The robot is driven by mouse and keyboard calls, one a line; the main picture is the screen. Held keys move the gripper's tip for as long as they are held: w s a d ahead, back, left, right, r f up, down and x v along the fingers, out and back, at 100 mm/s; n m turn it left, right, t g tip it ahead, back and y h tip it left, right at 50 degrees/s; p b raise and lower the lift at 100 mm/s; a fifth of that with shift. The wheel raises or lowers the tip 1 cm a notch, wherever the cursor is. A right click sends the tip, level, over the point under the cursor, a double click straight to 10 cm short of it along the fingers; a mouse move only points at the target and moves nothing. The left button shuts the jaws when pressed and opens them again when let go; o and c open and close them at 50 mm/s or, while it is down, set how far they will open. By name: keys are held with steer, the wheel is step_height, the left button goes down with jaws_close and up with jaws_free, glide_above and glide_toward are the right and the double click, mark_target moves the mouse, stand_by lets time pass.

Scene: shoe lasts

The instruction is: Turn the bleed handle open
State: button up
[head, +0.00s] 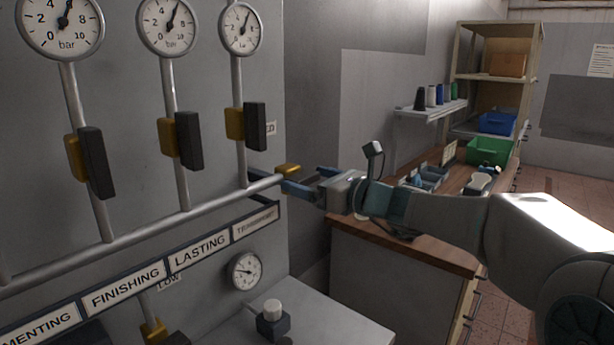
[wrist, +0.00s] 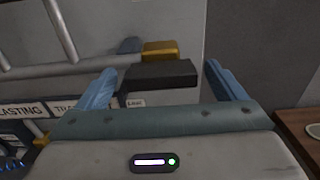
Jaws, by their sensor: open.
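The bleed valve's yellow body (head: 288,170) sits at the right end of the long slanted pipe in the head view. It also shows in the wrist view (wrist: 160,51). Its black handle (wrist: 160,75) lies nearly level across the wrist picture, in front of the yellow body. My gripper (wrist: 160,82) is open, with one blue finger left of the handle and one right of it, and a visible gap on each side. In the head view my gripper (head: 306,180) is at the pipe's end and mostly hides the handle. I cannot tell how deep the handle sits between the fingers.
Three valves with black handles (head: 254,126) hang on upright pipes under gauges (head: 241,29), left of my gripper. A label strip (head: 198,255) runs below the pipe. A wooden-topped bench (head: 452,190) with bins stands behind my arm.

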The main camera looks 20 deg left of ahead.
steer(key=shift+x, duration=0.8)
steer(key=c, duration=1)
steer(key=shift+w+d, duration=0.1)
steer(key=shift+d, duration=0.05)
